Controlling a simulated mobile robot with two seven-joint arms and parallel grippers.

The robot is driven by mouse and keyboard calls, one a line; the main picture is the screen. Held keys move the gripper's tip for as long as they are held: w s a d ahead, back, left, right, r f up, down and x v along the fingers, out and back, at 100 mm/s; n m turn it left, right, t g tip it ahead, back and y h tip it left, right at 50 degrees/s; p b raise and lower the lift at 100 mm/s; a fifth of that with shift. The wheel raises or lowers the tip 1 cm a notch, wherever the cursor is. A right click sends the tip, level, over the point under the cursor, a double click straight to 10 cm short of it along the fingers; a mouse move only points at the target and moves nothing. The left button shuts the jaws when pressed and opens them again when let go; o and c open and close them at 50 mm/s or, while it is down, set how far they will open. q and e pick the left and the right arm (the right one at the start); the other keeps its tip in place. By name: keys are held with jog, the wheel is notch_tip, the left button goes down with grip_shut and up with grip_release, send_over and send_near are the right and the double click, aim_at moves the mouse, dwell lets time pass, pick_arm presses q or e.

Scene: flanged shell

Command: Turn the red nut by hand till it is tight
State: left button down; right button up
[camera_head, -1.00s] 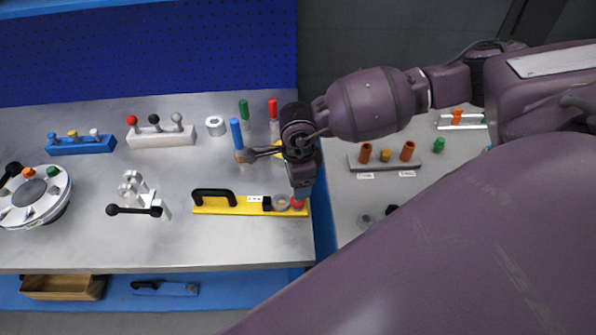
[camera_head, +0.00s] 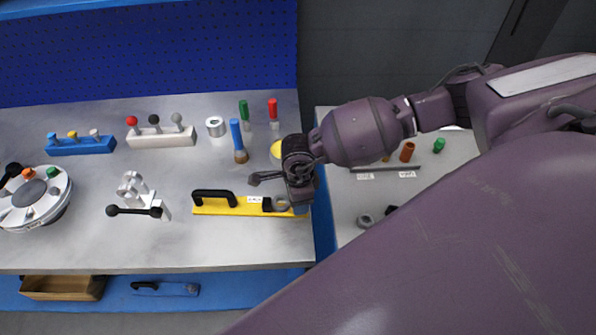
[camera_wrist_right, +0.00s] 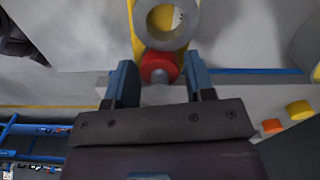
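The red nut (camera_wrist_right: 158,67) shows in the right wrist view at the end of the yellow plate (camera_wrist_right: 140,45), with a grey stud tip standing out of it. My right gripper (camera_wrist_right: 160,83) is open, with one finger on either side of the nut and a gap on both sides. In the head view my right gripper (camera_head: 299,207) is over the right end of the yellow plate (camera_head: 228,210) and hides the nut. A grey ring (camera_head: 281,203) sits beside it on the plate. My left gripper is not in view.
The yellow plate carries a black handle (camera_head: 214,194). A blue-handled brush (camera_head: 237,140) and a yellow round thing (camera_head: 277,150) lie behind it. A grey clamp with black knobs (camera_head: 135,210) stands left. The bench (camera_head: 180,245) is clear in front.

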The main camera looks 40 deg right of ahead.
jog(key=c, duration=0.5)
jog(key=shift+c, duration=0.6)
jog(key=m, duration=0.3)
jog(key=shift+m+p, duration=0.3)
jog(key=shift+m, duration=0.4)
jog(key=shift+r, duration=0.1)
jog(key=o, duration=0.9)
jog(key=shift+o, duration=0.2)
